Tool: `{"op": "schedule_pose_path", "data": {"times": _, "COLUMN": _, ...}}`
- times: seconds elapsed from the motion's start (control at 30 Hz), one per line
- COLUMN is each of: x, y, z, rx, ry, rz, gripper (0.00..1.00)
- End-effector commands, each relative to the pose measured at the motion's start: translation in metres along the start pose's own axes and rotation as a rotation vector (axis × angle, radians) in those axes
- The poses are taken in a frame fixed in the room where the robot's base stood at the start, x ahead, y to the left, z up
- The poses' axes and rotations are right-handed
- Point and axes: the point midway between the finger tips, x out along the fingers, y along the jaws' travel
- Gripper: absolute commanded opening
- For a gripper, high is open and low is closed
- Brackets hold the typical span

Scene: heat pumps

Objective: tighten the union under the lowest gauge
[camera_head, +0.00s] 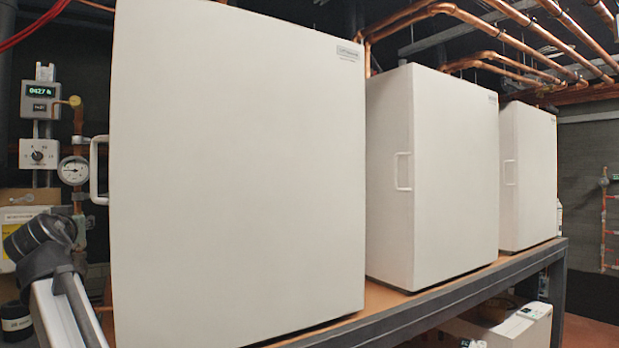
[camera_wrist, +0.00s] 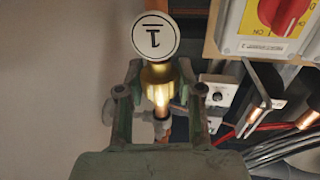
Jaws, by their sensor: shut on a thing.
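In the wrist view my gripper (camera_wrist: 159,78) has its two greenish fingers on either side of a yellow brass fitting (camera_wrist: 157,88), which looks like the union, and is shut on it. A copper pipe (camera_wrist: 161,112) runs on from the fitting between the fingers. A round white disc (camera_wrist: 155,37) with an upside-down "1" sits at the fitting's other end. In the head view a round dial gauge (camera_head: 74,170) is on the copper pipework at the left. My gripper is not seen there, and the fitting cannot be made out.
A large white cabinet (camera_head: 238,165) with a side handle (camera_head: 98,170) stands beside the pipework. A digital display (camera_head: 40,90) and a knob box (camera_head: 38,154) are at the left. The wrist view shows a red rotary switch (camera_wrist: 284,12) and dark cables (camera_wrist: 285,145) at the right.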

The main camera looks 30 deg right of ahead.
Motion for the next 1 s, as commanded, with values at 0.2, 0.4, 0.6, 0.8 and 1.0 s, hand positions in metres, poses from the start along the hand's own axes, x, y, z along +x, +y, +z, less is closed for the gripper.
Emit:
{"op": "schedule_pose_path", "data": {"times": 0.2, "x": 0.0008, "y": 0.0003, "z": 0.0006, "rx": 0.0, "ry": 0.001, "rz": 0.028, "gripper": 0.0}}
{"op": "schedule_pose_path", "data": {"times": 0.4, "x": 0.0008, "y": 0.0, "z": 0.0006, "rx": -0.001, "ry": 0.001, "rz": 0.055, "gripper": 0.0}}
{"op": "schedule_pose_path", "data": {"times": 0.6, "x": 0.001, "y": -0.0001, "z": 0.0009, "rx": -0.001, "ry": 0.0, "rz": 0.083, "gripper": 0.0}}
{"op": "schedule_pose_path", "data": {"times": 0.8, "x": 0.0011, "y": 0.0002, "z": 0.0009, "rx": -0.002, "ry": 0.0, "rz": 0.111, "gripper": 0.0}}
{"op": "schedule_pose_path", "data": {"times": 1.0, "x": 0.0006, "y": 0.001, "z": 0.0, "rx": -0.001, "ry": 0.001, "rz": 0.131, "gripper": 0.0}}
